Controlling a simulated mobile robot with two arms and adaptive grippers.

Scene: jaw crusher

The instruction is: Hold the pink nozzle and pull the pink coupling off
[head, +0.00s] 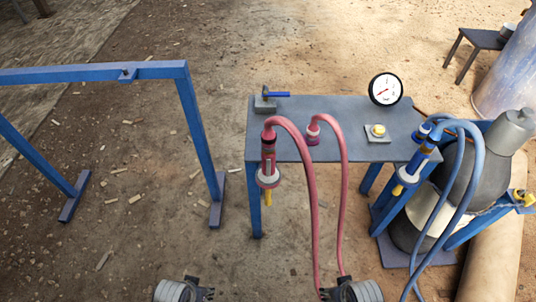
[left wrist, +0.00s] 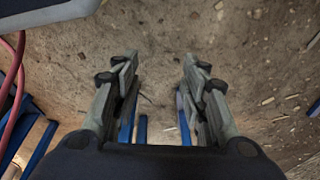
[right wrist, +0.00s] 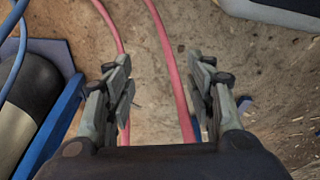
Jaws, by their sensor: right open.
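The pink nozzle (head: 268,168) hangs upright at the table's front left corner, with a pale ring and a yellow tip pointing down. The pink coupling (head: 268,136) appears to sit on top of it, where a pink hose (head: 308,180) loops off. A second pink hose end (head: 313,130) stands on the table to the right. My left gripper (head: 203,291) is low at the bottom of the head view, open and empty in the left wrist view (left wrist: 160,75). My right gripper (head: 332,293) is open; in the right wrist view (right wrist: 160,72) pink hoses pass beyond its fingers. Neither gripper touches the nozzle.
The grey table (head: 340,112) carries a gauge (head: 385,89), a yellow button (head: 378,131) and a blue-handled tool (head: 277,95). A blue nozzle (head: 410,172) with blue hoses (head: 468,185) and a dark tank (head: 458,190) stand right. A blue frame (head: 200,130) stands left. Open ground lies between.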

